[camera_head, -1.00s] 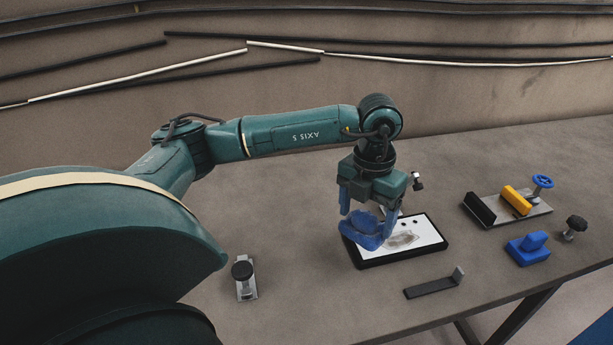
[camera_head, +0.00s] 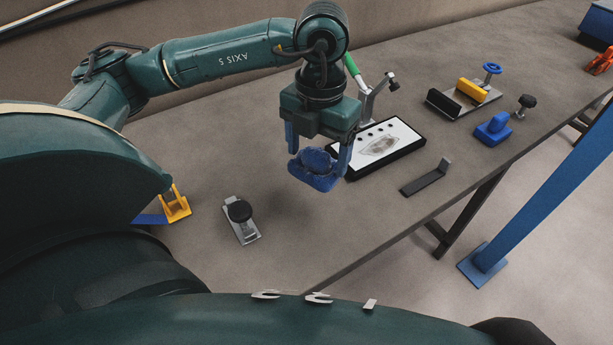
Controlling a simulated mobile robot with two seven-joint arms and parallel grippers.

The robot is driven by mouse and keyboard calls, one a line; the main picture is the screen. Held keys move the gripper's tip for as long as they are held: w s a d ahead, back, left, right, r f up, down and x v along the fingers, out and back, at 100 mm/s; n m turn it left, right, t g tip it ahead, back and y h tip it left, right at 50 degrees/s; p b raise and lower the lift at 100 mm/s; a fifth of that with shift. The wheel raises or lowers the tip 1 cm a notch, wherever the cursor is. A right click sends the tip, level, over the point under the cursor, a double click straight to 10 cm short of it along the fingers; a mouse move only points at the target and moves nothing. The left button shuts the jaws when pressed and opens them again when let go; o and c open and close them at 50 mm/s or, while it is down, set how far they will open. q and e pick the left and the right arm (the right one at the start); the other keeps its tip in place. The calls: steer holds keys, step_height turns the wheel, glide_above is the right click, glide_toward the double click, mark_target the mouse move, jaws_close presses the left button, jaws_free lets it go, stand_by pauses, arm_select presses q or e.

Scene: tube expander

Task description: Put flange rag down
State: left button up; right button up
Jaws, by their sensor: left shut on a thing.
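My left gripper (camera_head: 320,152) comes in from the left and points down over the bench. It is shut on the blue flange rag (camera_head: 314,172), which is bunched between its fingers. The rag hangs in front of the near left side of a black-framed tray with a white surface (camera_head: 403,134). It looks held above the bench, though the exact gap is hard to tell. A grey smudge shows on the white surface. My right gripper is not in view.
A clamp with a black knob (camera_head: 240,212) stands left on the bench. A vise-like fixture (camera_head: 464,98), a blue block (camera_head: 493,130) and a black knob (camera_head: 526,103) stand right. Bare bench (camera_head: 300,235) lies below the rag.

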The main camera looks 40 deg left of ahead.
arm_select(q)
steer(key=shift+s+f, duration=0.1)
steer(key=shift+f, duration=0.15)
step_height(320, 180, down, 10)
steer(key=shift+r+p, duration=0.25)
steer(key=shift+p, duration=0.05)
steer(key=shift+f, duration=0.1)
steer(key=shift+f, duration=0.15)
steer(key=o, duration=0.9)
steer(key=r, duration=1.2)
steer(key=shift+w+r+b, duration=0.25)
steer(key=shift+r+b, duration=0.05)
steer(key=shift+b, duration=0.1)
steer(key=shift+s+f, duration=0.1)
